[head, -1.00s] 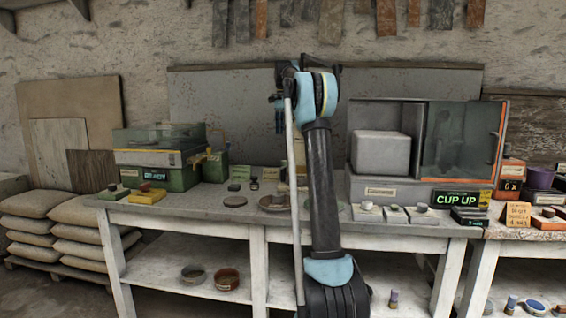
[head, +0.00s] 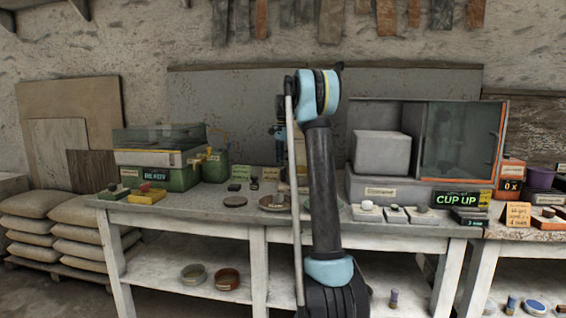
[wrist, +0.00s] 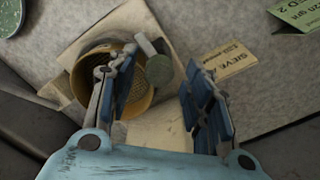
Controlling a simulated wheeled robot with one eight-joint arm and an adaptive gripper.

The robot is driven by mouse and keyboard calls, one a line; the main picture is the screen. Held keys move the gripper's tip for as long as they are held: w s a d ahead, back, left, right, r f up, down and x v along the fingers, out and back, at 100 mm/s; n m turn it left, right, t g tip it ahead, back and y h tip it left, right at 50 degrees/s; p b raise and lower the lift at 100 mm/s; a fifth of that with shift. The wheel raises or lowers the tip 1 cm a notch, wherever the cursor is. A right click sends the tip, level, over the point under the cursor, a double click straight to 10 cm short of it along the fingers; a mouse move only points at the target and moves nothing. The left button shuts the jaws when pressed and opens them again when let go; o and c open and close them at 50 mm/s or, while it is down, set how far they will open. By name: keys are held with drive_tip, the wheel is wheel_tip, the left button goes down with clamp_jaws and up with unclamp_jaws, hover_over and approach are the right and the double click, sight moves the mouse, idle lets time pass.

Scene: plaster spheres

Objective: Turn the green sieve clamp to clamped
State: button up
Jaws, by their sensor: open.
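In the wrist view a brass-coloured round sieve (wrist: 101,62) stands on a pale square base. A dull green rounded piece (wrist: 159,70), which looks like the sieve clamp, sits at its right side, beside a pale grey bar (wrist: 146,46). My gripper (wrist: 158,78) is open, its blue-padded fingers apart. The left finger covers part of the sieve; the right finger is right of the green piece. The green piece shows between the fingers; I cannot tell whether they touch it. In the head view my arm largely hides the sieve.
A tan card lettered SIEVE (wrist: 231,61) lies right of the sieve. A green card (wrist: 297,12) and a speckled green dish (wrist: 10,16) are near the upper corners. The workbench (head: 150,209) also carries green boxes (head: 178,178) at left and a grey cabinet (head: 355,186) at right.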

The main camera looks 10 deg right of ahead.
drive_tip(key=shift+f, duration=0.15)
drive_tip(key=shift+c, duration=0.2)
drive_tip(key=c, duration=1)
drive_tip(key=shift+c, duration=0.2)
drive_tip(key=n, duration=0.4)
drive_tip(key=shift+n, duration=0.4)
drive_tip(key=n, duration=0.4)
drive_tip(key=shift+w, duration=0.1)
drive_tip(key=n, duration=0.5)
drive_tip(key=shift+n, duration=2.1)
